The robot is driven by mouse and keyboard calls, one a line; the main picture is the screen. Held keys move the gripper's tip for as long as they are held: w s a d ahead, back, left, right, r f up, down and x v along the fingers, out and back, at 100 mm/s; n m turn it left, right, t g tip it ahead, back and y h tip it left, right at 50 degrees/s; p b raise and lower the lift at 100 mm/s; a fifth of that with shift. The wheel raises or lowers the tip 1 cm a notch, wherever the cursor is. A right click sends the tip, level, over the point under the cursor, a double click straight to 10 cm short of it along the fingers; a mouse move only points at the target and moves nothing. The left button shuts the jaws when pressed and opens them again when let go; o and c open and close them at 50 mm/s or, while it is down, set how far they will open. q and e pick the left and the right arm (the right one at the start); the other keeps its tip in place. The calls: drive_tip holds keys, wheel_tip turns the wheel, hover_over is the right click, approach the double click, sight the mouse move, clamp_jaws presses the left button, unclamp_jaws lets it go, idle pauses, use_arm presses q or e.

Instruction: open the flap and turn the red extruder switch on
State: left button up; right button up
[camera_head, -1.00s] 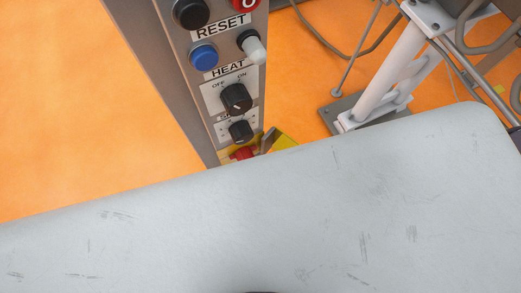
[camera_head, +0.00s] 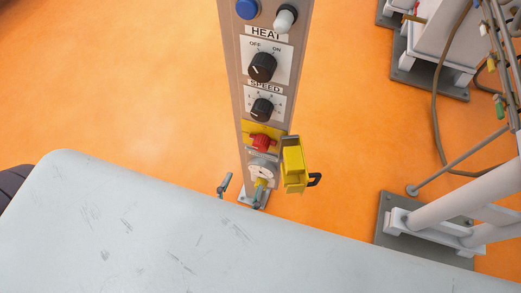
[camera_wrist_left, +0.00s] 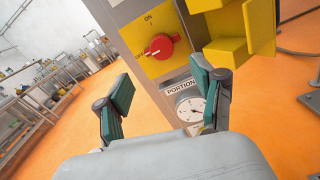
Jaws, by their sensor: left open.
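The red extruder switch (camera_head: 261,142) sits on a yellow plate low on the grey control column. In the left wrist view the red switch (camera_wrist_left: 160,46) has its white mark pointing left, away from the ON label above it. The yellow flap (camera_head: 293,166) stands open to the right of the switch, and its inside also shows in the wrist view (camera_wrist_left: 233,50). My left gripper (camera_head: 241,190) is open and empty, just below the switch. In the wrist view its green-padded fingers (camera_wrist_left: 166,92) are spread, with the switch beyond and above them. My right gripper is not in view.
The HEAT knob (camera_head: 262,67) and SPEED knob (camera_head: 262,109) are above the switch. A PORTION dial (camera_wrist_left: 192,108) is below it. White machine legs (camera_head: 465,205) stand at the right.

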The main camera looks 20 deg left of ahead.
sight(260, 148)
use_arm(q)
drive_tip(key=w, duration=0.3)
drive_tip(key=w+p, duration=0.1)
drive_tip(key=w, duration=0.6)
drive_tip(key=shift+w+d+p, duration=0.25)
drive_tip(key=shift+d+p, duration=0.05)
drive_tip(key=shift+p, duration=0.05)
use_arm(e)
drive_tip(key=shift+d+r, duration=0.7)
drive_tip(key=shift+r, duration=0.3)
use_arm(q)
drive_tip(key=c, duration=1.1)
drive_tip(key=shift+c, duration=0.2)
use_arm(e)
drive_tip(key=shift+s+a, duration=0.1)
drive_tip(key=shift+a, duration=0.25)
